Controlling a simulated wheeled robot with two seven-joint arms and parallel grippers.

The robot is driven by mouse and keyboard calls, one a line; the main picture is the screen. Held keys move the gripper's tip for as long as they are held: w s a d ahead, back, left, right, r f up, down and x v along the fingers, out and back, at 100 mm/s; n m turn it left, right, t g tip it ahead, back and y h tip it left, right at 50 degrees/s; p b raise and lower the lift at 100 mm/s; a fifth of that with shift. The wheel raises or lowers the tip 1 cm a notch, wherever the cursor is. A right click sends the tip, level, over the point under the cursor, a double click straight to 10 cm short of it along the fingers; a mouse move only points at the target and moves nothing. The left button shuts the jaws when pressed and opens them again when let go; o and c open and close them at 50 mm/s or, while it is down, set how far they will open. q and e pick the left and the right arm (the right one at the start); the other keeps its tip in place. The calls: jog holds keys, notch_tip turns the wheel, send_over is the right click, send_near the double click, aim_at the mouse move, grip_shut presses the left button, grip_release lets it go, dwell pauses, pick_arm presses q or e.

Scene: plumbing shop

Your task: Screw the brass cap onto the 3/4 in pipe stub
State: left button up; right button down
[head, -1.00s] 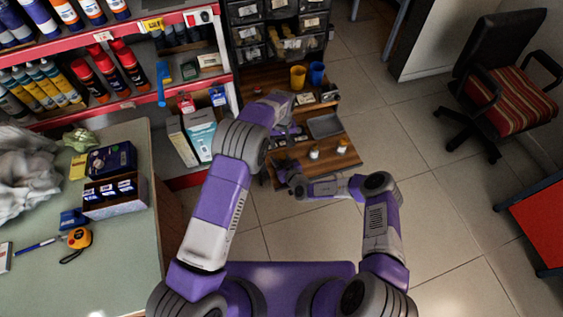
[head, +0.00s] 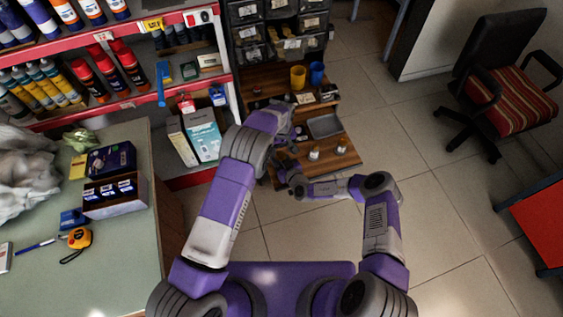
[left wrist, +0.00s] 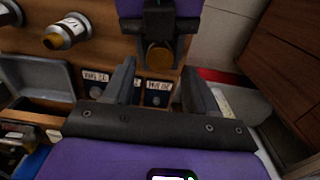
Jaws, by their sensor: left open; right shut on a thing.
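In the left wrist view my left gripper (left wrist: 160,72) is open, with its two dark fingers apart and nothing between them touching. Just beyond its fingertips, a round brass-coloured thing (left wrist: 160,55) sits in the dark jaws of my right gripper (left wrist: 172,32); I cannot tell whether it is the cap or the stub's end. In the head view my left gripper (head: 291,141) is close to my right gripper (head: 284,168), above the wooden bench's near left part. Two white-labelled pieces stand on the bench, one grey-white (head: 314,153) and one brass-topped (head: 342,146), which may be pipe stubs.
The wooden bench (head: 345,160) holds a grey tray (head: 325,126), a yellow cup (head: 298,77) and a blue cup (head: 316,73). Drawer bins (head: 247,33) stand behind. A red-edged shelf (head: 185,177) with boxes is close to my left arm. Open floor lies right.

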aim_at(281, 155)
pick_arm(q)
jog(key=shift+f, duration=1.65)
grip_shut()
jog(key=m, duration=0.3)
jog(key=shift+o, duration=0.4)
grip_release()
